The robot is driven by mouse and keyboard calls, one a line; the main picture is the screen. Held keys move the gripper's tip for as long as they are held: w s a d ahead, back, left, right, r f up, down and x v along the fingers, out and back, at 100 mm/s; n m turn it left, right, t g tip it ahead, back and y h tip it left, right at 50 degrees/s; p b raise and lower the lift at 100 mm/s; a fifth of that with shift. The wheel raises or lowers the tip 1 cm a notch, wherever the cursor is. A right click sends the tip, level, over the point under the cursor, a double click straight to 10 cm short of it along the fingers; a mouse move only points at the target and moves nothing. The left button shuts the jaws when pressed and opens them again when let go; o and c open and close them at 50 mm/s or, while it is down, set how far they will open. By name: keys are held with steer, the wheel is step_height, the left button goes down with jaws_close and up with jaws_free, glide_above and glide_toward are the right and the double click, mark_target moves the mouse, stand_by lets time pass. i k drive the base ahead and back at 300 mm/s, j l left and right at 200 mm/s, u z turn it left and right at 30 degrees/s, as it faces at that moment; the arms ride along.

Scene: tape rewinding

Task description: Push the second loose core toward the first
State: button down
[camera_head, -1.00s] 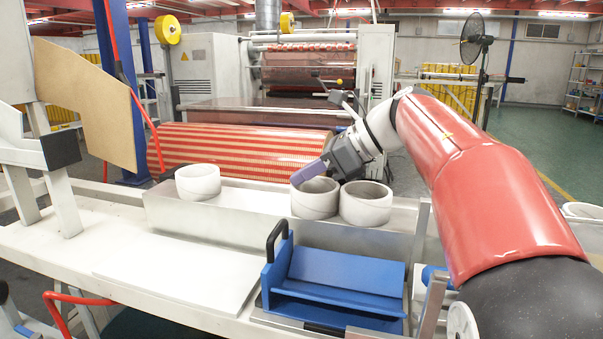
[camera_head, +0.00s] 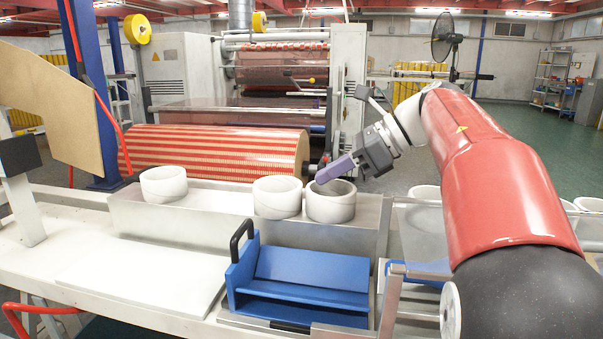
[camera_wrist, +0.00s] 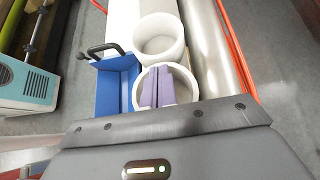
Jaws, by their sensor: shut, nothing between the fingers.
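Three white hollow cores stand upright on the metal tray (camera_head: 365,240). The left core (camera_head: 163,190) stands apart; the middle core (camera_head: 277,204) and the right core (camera_head: 330,210) stand side by side, with little or no gap. My gripper (camera_head: 322,179) is shut and empty, its purple fingers tilted down at the mouth of the right core. In the wrist view the fingers (camera_wrist: 155,88) overlap the opening of the nearer core (camera_wrist: 185,92); how deep they reach is unclear. A farther core (camera_wrist: 158,35) stands just beyond it.
A blue cradle with a black handle (camera_head: 305,275) stands in front of the tray. A white board (camera_head: 140,280) lies at the left. A red-striped roll (camera_head: 215,153) lies behind the tray. Bare tray floor lies between the left and middle cores.

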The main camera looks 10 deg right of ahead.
mark_target(163, 185)
steer(key=k+j, duration=0.25)
steer(key=k, duration=0.2)
steer(key=k+j, duration=0.25)
steer(key=k, duration=0.25)
